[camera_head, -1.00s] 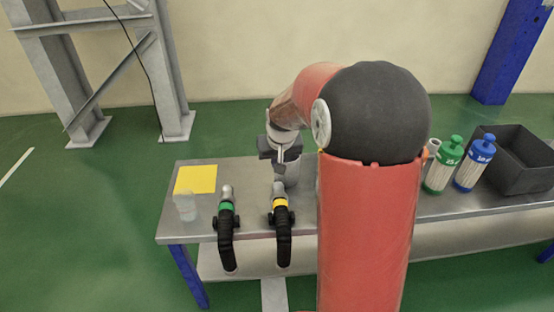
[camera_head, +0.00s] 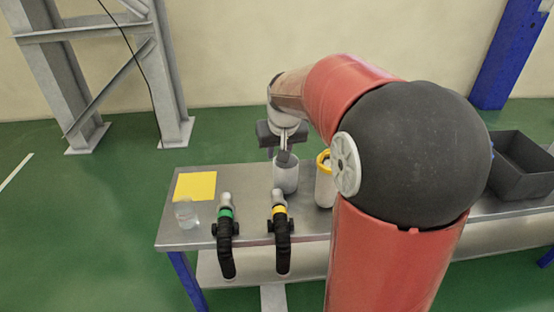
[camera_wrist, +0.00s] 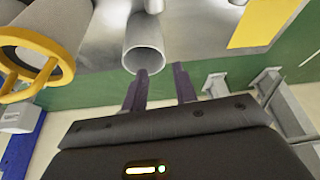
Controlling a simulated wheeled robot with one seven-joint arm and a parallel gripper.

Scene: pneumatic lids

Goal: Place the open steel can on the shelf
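The open steel can (camera_head: 286,180) stands upright on the tabletop, a plain grey cylinder. Its open mouth shows in the wrist view (camera_wrist: 145,58). My gripper (camera_head: 285,156) is over the can, pointing down. In the wrist view my gripper (camera_wrist: 162,71) has its two dark fingers apart with nothing between them. The left fingertip overlaps the can's rim and the other is to the right of it; I cannot tell whether they touch. The lower shelf (camera_head: 250,263) runs under the table.
A can with a yellow ring (camera_head: 324,187) stands right of the steel can, partly behind my arm. A clear cup (camera_head: 186,214), yellow sheet (camera_head: 195,186) and dark bin (camera_head: 522,165) are also there.

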